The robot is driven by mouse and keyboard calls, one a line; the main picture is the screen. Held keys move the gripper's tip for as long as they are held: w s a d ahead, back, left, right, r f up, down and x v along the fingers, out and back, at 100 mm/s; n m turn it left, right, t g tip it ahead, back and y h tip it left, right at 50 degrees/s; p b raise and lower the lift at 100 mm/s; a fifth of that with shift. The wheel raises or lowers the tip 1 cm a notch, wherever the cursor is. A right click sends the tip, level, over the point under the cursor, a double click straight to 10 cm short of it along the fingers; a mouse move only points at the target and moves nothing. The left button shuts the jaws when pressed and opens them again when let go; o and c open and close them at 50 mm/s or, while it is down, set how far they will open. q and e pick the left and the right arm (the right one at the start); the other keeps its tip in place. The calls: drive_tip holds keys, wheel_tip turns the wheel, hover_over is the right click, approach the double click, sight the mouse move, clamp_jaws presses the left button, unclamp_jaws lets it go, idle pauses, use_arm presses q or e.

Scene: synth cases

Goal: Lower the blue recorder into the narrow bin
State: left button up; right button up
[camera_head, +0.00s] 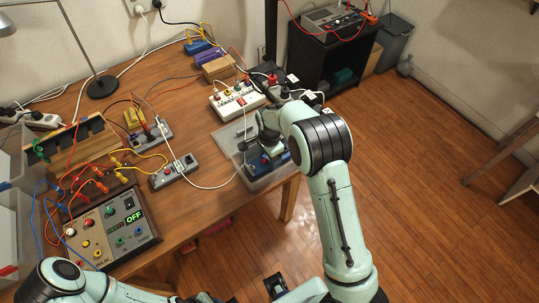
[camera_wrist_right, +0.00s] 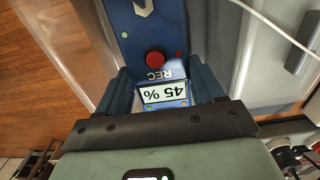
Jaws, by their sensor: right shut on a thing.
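The blue recorder (camera_head: 256,163) is in my right gripper (camera_head: 270,150), over the grey narrow bin (camera_head: 262,186) at the table's right edge. In the right wrist view, the recorder (camera_wrist_right: 150,30) shows a red REC button and a lit display reading 45 %. The dark fingers of my right gripper (camera_wrist_right: 163,88) are shut on its two sides. Grey bin walls (camera_wrist_right: 222,45) run close beside the recorder. I cannot tell how deep its lower end sits, as the hand and walls hide it.
A white power strip (camera_head: 238,101) stands behind the bin. A grey switch box (camera_head: 174,172) with a white cable lies to the left. A panel (camera_head: 112,228) with red and yellow leads fills the near left table. Open wooden floor (camera_head: 430,180) lies to the right.

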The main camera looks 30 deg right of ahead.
drive_tip(key=shift+f, duration=0.55)
idle(0.4)
drive_tip(key=o, duration=1.3)
wheel_tip(320, 180, up, 13)
drive_tip(key=shift+r+p, duration=0.2)
drive_tip(key=shift+p, duration=0.1)
